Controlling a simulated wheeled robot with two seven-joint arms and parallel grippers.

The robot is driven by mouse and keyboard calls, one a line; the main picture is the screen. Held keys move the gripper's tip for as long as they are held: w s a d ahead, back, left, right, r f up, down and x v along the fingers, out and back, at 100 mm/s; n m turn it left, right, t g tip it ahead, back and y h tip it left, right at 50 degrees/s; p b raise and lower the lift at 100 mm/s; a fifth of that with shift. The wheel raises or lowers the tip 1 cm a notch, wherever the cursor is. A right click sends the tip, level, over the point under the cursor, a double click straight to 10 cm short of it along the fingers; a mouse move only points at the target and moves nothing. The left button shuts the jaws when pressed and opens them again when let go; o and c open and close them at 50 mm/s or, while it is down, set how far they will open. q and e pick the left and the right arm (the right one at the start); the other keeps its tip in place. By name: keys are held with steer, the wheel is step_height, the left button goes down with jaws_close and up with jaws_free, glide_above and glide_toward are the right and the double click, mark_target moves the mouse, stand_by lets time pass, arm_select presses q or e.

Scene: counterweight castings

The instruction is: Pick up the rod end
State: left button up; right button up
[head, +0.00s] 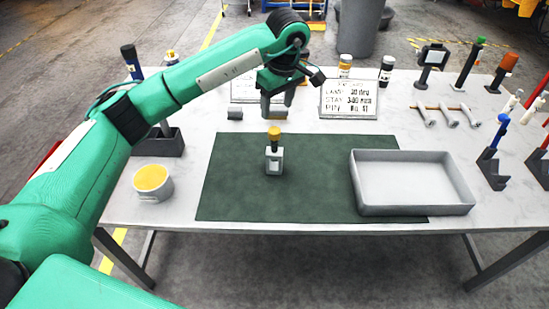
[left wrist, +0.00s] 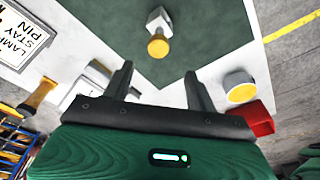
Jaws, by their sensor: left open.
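The piece that looks like the rod end (head: 274,161) stands upright on a dark green mat (head: 232,180). It has a pale, block-like lower part with an opening and a yellow-orange round top. In the left wrist view the rod end (left wrist: 158,22) lies beyond the fingertips, near the middle, with its yellow end toward me. My left gripper (head: 277,104) is open and empty, pointing down above the table, behind and above the rod end and apart from it. Its two spread fingers also show in the left wrist view (left wrist: 157,80). My right gripper is not in view.
A grey open tray (head: 410,182) sits on the mat's right part, empty. A white cup with yellow contents (head: 152,183) stands at the left. A sign (head: 348,100), a small grey cylinder (head: 234,113) and several tools line the back and right. The mat around the rod end is clear.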

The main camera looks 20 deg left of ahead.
mark_target(275, 131)
arm_select(q)
steer(key=f, duration=0.2)
steer(key=f+p, duration=0.1)
steer(key=f, duration=0.2)
steer(key=a+f+p, duration=0.1)
steer(key=f, duration=0.2)
steer(key=shift+w+f, duration=0.15)
steer(key=shift+w, duration=0.2)
steer(key=f+p, duration=0.1)
steer(key=f, duration=0.2)
steer(key=f+p, duration=0.1)
steer(key=shift+w+a+f+p, duration=0.15)
steer(key=shift+w+f+p, duration=0.1)
steer(key=shift+f+p, duration=0.1)
steer(key=shift+f, duration=0.2)
steer(key=shift+r, duration=0.1)
jaws_close()
